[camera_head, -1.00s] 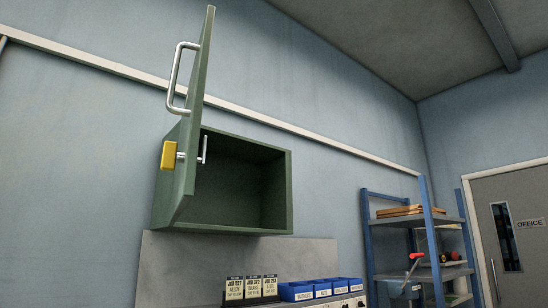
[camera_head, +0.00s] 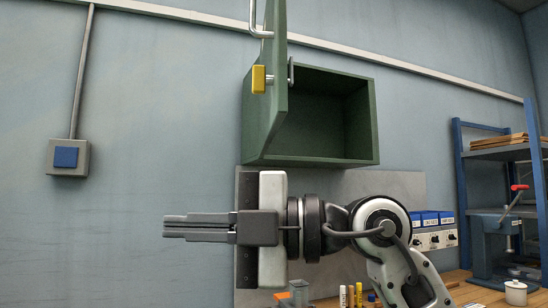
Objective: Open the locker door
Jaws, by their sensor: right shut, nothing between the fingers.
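The green locker (camera_head: 310,157) is mounted on the wall, and its inside (camera_head: 325,115) is open to view and looks empty. Its green door (camera_head: 271,60) stands swung open at the left side, seen nearly edge-on. My right gripper (camera_head: 168,226) is below the locker, pointing left, shut and empty, apart from the door and handle. My left gripper is not in view.
A blue shelf rack (camera_head: 463,185) stands at the right. A grey switch box (camera_head: 68,158) is on the left wall. The wall between box and locker is bare.

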